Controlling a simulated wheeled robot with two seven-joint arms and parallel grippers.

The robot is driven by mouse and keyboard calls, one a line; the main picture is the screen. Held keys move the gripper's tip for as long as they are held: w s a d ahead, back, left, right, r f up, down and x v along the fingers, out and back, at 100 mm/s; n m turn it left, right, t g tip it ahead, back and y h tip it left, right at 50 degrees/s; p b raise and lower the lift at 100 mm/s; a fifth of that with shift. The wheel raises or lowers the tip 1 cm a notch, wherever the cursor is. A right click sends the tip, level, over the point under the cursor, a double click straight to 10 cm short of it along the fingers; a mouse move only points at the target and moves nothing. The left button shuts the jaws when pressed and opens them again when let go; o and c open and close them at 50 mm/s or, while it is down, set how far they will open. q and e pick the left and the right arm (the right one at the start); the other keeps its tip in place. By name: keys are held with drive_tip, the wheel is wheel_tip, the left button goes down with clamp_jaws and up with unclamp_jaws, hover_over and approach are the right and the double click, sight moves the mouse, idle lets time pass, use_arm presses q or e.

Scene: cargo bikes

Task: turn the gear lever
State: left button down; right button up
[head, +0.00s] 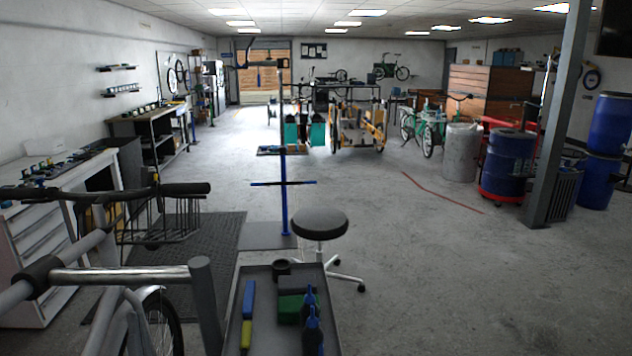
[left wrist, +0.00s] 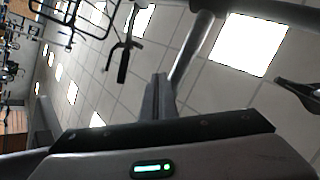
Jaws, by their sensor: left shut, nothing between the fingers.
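In the left wrist view my left gripper (left wrist: 160,97) is shut, with its two grey fingers together and nothing between them. A metal tube (left wrist: 190,50) runs close behind the fingertips; I cannot tell whether they touch. A dark, lever-like part (left wrist: 123,60) shows up and left of the fingers, apart from them. In the head view a bike's handlebar (head: 130,191) with a black grip is at the lower left. I cannot pick out the gear lever for certain, and my left gripper is hard to separate from the tubes there. My right gripper is not in view.
A tool tray (head: 237,325) stands at the bottom centre, with a round stool (head: 320,223) behind it. A silver tube (head: 120,273) and a bike basket (head: 165,220) crowd the lower left. A white workbench (head: 50,220) lines the left. The floor to the right is open.

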use_arm(q)
drive_tip(key=w+d+f+m+g+h, duration=0.1)
drive_tip(key=d+f+h, duration=0.15)
drive_tip(key=f, duration=0.55)
drive_tip(key=d+f+m+g+h, duration=0.1)
drive_tip(key=d+f+g+h, duration=0.15)
drive_tip(key=f, duration=0.55)
drive_tip(key=w+d+f+m+h, duration=0.15)
drive_tip(key=f+h, duration=0.25)
drive_tip(key=f, duration=0.4)
drive_tip(key=s+d+f+g+h, duration=0.1)
drive_tip(key=s+d+f+g, duration=0.15)
drive_tip(key=f, duration=0.45)
drive_tip(key=s+d+f+n+g+h, duration=0.15)
drive_tip(key=s+f, duration=0.25)
drive_tip(key=f, duration=0.4)
drive_tip(key=s+d+f+g, duration=0.1)
drive_tip(key=s+f+g, duration=0.15)
drive_tip(key=f, duration=0.45)
drive_tip(key=s+d+f+n+g, duration=0.15)
drive_tip(key=s+f+g, duration=0.45)
drive_tip(key=s+f, duration=1.25)
drive_tip(key=s+f+g, duration=0.2)
drive_tip(key=s+f, duration=0.2)
drive_tip(key=s, duration=0.6)
drive_tip(key=s+f+n+g, duration=0.1)
drive_tip(key=s+f+g, duration=0.2)
drive_tip(key=s, duration=0.8)
drive_tip(key=shift+s+a+f, duration=0.15)
drive_tip(key=shift+f, duration=0.65)
